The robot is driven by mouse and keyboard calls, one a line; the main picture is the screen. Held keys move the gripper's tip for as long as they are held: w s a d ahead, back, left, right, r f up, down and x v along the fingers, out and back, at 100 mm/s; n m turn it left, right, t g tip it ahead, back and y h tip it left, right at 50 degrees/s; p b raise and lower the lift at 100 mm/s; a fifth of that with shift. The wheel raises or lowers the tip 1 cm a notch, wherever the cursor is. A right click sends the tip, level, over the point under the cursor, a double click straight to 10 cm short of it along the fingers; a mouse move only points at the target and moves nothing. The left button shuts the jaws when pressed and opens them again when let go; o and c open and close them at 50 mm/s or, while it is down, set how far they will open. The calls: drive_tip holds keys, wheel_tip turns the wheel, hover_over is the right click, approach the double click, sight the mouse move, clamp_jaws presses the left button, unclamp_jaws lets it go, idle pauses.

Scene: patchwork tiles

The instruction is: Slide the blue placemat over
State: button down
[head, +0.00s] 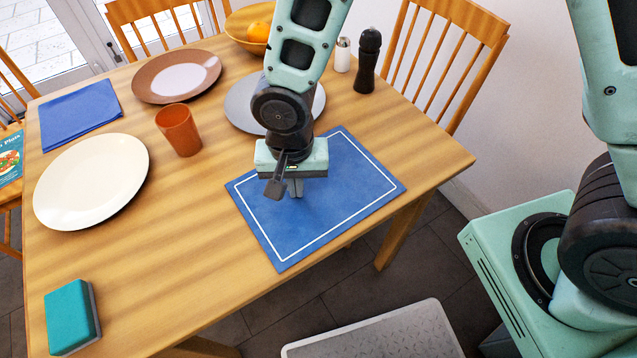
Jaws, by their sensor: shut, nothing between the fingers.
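The blue placemat (325,215) with a white border line lies flat near the right front edge of the wooden table. Its front corner lies close to the table's edge. My gripper (283,190) is over the placemat's left part, pointing down, shut and empty. I cannot tell whether the fingertips touch the mat. My arm hides part of the mat's back left side and part of a grey plate (240,105) behind it.
On the table (200,262) stand an orange cup (179,131), a cream plate (92,182), a brown plate (150,84), a folded blue cloth (80,114), a teal sponge (69,314), a pepper mill (367,62) and a white shaker (342,55). The front middle is clear.

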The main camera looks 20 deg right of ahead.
sight(273, 207)
drive_tip(key=shift+f, duration=0.25)
drive_tip(key=shift+s+a+r+b, duration=0.1)
drive_tip(key=shift+s+a+b, duration=0.05)
drive_tip(key=shift+a, duration=0.5)
drive_tip(key=shift+s+a+r+b, duration=0.1)
drive_tip(key=shift+s+a+b, duration=0.05)
drive_tip(key=shift+a, duration=0.45)
drive_tip(key=shift+s+a+f+b, duration=0.1)
drive_tip(key=shift+s+a+b, duration=0.05)
drive_tip(key=shift+a, duration=0.4)
drive_tip(key=shift+s+a+f+b, duration=0.1)
drive_tip(key=shift+s+a+b, duration=0.05)
drive_tip(key=shift+a, duration=0.4)
drive_tip(key=shift+s+a+r, duration=0.1)
drive_tip(key=shift+s+a, duration=0.1)
drive_tip(key=shift+a, duration=0.55)
drive_tip(key=shift+s+a, duration=0.15)
drive_tip(key=shift+a, duration=0.6)
drive_tip(key=shift+a, duration=0.1)
